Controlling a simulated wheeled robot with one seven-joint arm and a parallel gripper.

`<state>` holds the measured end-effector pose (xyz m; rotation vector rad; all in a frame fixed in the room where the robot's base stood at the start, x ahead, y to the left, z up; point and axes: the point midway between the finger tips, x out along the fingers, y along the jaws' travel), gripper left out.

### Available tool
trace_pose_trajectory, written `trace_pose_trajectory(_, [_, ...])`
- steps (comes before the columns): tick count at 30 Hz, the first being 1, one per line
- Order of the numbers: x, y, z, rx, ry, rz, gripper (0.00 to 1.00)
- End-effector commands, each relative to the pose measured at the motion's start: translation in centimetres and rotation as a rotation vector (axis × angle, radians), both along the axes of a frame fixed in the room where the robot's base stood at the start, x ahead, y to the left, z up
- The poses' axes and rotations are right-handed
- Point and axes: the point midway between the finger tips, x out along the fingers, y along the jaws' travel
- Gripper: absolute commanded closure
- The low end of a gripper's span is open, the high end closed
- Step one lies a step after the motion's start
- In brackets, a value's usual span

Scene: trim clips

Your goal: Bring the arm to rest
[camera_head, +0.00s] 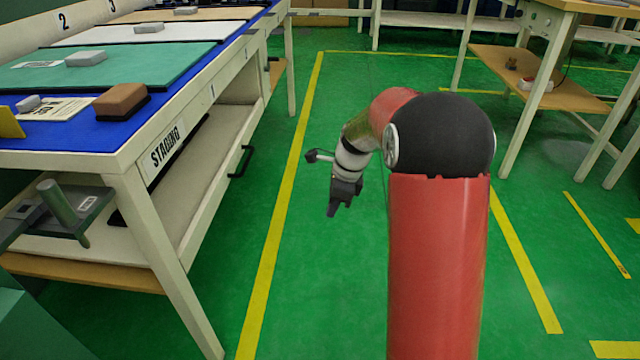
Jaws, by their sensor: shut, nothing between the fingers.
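My gripper (335,207) hangs at the end of my red and black arm, over the green floor in the middle of the view. It points downward, away from any table, and is small and dark here. Its fingers look closed together, with nothing visible between them. It touches nothing that I can see.
At left stands a long table (136,150) marked STAGING, with a brown block (121,100) and grey blocks on coloured mats. At right is a wooden workbench (535,78) with a lower shelf. The green floor (345,85) between them is clear, with yellow lines.

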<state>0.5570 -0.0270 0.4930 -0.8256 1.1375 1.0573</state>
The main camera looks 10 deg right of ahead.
Motion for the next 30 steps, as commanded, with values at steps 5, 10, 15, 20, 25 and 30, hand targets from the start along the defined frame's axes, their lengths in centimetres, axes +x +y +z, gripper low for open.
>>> trace_pose_trajectory(5, [-0.4, 0.1, 0.9, -0.008, -0.015, 0.029, 1.00])
trace_pose_trajectory(10, [-3.6, 0.9, 5.8, -0.075, -0.113, 0.255, 1.00])
trace_pose_trajectory(15, [-9.6, 2.0, 12.0, -0.201, -0.254, 0.642, 1.00])
trace_pose_trajectory(20, [-15.8, 2.6, 15.9, -0.340, -0.364, 1.009, 1.00])
trace_pose_trajectory(25, [-22.1, 2.9, 18.1, -0.499, -0.450, 1.381, 1.00])
trace_pose_trajectory(30, [-26.3, 2.8, 18.4, -0.626, -0.491, 1.653, 1.00])
